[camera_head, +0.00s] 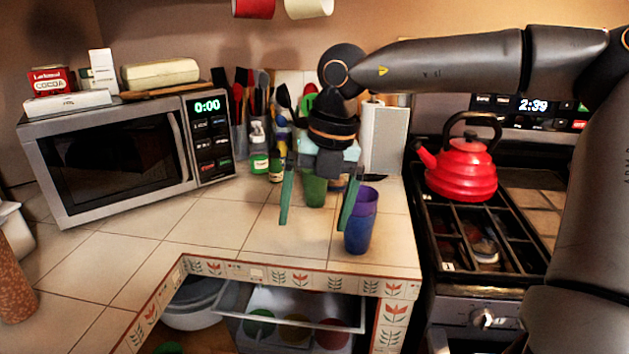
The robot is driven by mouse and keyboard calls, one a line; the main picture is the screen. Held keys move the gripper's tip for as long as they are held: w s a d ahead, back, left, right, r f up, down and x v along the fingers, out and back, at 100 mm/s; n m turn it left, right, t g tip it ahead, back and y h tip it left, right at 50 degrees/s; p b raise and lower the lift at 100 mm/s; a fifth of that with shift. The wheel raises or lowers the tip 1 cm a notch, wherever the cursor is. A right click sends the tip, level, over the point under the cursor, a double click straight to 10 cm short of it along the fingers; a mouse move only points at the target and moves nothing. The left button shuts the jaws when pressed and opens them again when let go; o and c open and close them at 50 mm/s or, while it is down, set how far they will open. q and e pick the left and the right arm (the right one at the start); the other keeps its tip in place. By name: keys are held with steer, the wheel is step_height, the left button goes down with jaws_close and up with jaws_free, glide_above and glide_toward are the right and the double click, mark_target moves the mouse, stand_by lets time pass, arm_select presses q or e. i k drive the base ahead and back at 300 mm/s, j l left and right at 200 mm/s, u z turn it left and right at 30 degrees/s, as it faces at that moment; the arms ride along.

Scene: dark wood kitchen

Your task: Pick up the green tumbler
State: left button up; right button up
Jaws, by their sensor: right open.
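The green tumbler (314,190) stands upright on the tiled counter, toward the back. My right gripper (315,215) points down over it with its two green fingers spread wide. In the picture the tumbler shows between the fingers, and its upper part is hidden by the gripper body. I cannot tell whether the fingers are level with the tumbler or nearer to me. No contact shows. My left gripper is not in view.
A blue and purple tumbler (361,222) stands just right of the right finger. A paper towel roll (384,138), bottles (259,158) and utensils stand behind. A microwave (120,152) is left; a red kettle (461,168) sits on the stove right.

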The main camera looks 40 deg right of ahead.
mark_target(314, 187)
steer(key=i+l, duration=0.8)
steer(key=l, duration=0.25)
